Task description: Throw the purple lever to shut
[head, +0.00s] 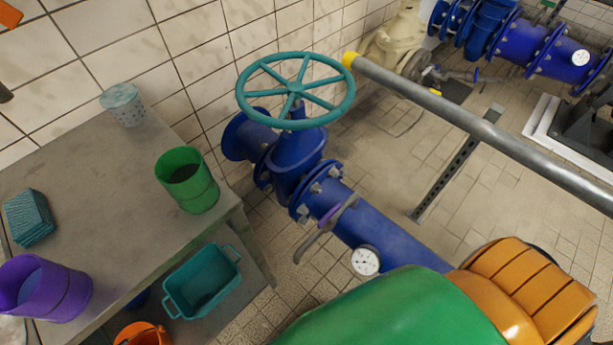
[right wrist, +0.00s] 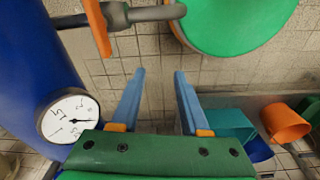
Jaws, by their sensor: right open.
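The purple lever (head: 330,215) shows in the head view as a small purple piece with a grey arm beside it, on the near side of the blue pipe (head: 377,232). The grey arm slants down and left. In the right wrist view, a grey rod (right wrist: 145,14) with an orange bar crosses the top left; I cannot tell whether it is the same lever. My right gripper (right wrist: 157,75) has its two blue fingers apart, with nothing between them. It is near the pipe's gauge (right wrist: 70,118). My left gripper is not in view.
A teal handwheel (head: 295,90) tops the blue valve. A grey rail (head: 480,128) with a yellow end crosses at right. The table (head: 110,190) at left holds a green pot (head: 187,180), a purple pot (head: 45,288) and other items. A teal tub (head: 202,282) sits below.

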